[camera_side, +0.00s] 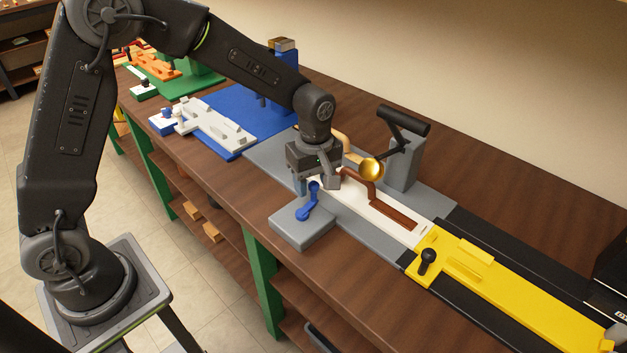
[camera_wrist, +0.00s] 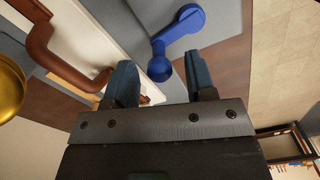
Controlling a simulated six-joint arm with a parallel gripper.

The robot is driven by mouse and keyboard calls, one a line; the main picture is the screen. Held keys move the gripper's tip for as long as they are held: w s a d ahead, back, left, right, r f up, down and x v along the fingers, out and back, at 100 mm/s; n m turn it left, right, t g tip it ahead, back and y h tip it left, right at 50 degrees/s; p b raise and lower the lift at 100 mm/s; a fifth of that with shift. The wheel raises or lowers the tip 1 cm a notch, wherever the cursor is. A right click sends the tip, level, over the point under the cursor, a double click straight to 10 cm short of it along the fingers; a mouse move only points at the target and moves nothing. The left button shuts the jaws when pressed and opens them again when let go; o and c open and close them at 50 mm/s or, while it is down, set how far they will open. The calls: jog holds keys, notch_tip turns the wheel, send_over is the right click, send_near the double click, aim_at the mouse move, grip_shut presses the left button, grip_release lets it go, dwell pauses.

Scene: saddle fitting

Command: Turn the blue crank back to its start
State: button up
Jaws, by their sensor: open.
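The blue crank (camera_side: 307,203) sits on a grey block (camera_side: 290,229) near the bench's front edge. In the wrist view the blue crank (camera_wrist: 179,28) shows a round hub at the top and an arm that ends in a ball knob at the lower left. My gripper (camera_side: 308,186) is just above the crank in the side view. In the wrist view my gripper (camera_wrist: 162,78) has its two blue-grey fingers apart. The knob lies between the fingers in that picture, a little beyond their tips. I cannot tell whether either finger touches it.
Close by are a white rail (camera_side: 343,206) with a brown handle-like piece (camera_side: 388,212), a gold dome (camera_side: 371,169) and a grey post with a black lever (camera_side: 405,163). A yellow slide (camera_side: 480,270) with a black knob is at right. Bare bench lies in front.

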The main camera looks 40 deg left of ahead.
jog(key=shift+c, duration=0.2)
jog(key=c, duration=0.9)
jog(key=shift+d+m, duration=0.1)
jog(key=shift+m, duration=0.2)
